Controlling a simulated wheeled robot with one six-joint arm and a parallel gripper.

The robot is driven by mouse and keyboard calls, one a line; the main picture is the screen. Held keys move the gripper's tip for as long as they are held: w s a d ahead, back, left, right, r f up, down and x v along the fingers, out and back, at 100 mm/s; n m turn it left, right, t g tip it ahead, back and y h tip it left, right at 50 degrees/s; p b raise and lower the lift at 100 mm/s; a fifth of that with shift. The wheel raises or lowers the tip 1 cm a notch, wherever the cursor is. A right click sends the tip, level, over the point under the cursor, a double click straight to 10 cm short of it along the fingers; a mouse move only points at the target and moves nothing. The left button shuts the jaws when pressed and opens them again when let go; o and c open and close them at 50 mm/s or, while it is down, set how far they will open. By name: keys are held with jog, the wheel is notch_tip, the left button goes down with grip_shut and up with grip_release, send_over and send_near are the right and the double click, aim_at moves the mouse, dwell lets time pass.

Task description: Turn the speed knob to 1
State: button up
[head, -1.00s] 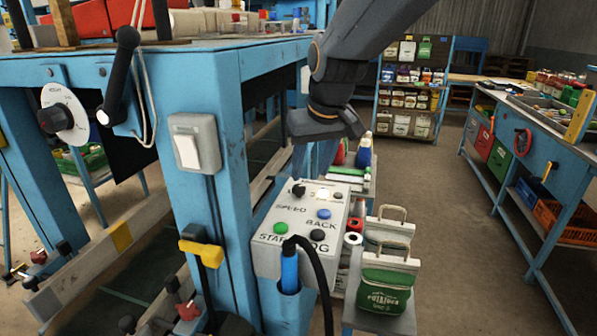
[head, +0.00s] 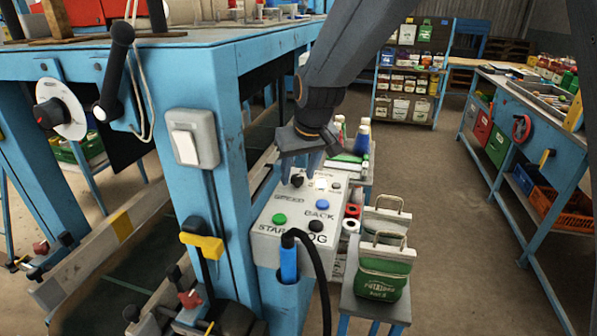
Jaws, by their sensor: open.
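The grey control box (head: 267,245) is fixed to the blue machine frame. Its top has a small black knob (head: 297,181) by the word SPEED, a green button, a blue button marked BACK and a black button marked JOG. My gripper (head: 301,174) is open and points down over the far left part of the box, right at the SPEED knob. Its fingers partly hide the knob. I cannot tell whether they touch it, and its pointer and numbers are too small to read.
A white dial with a black knob (head: 50,113), a black lever (head: 116,72) and a white rocker switch (head: 186,147) are on the machine frame. A black cable (head: 321,270) loops in front of the box. A green sack (head: 383,272) stands to its right. The floor beyond is open.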

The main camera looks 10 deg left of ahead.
jog(key=c, duration=1)
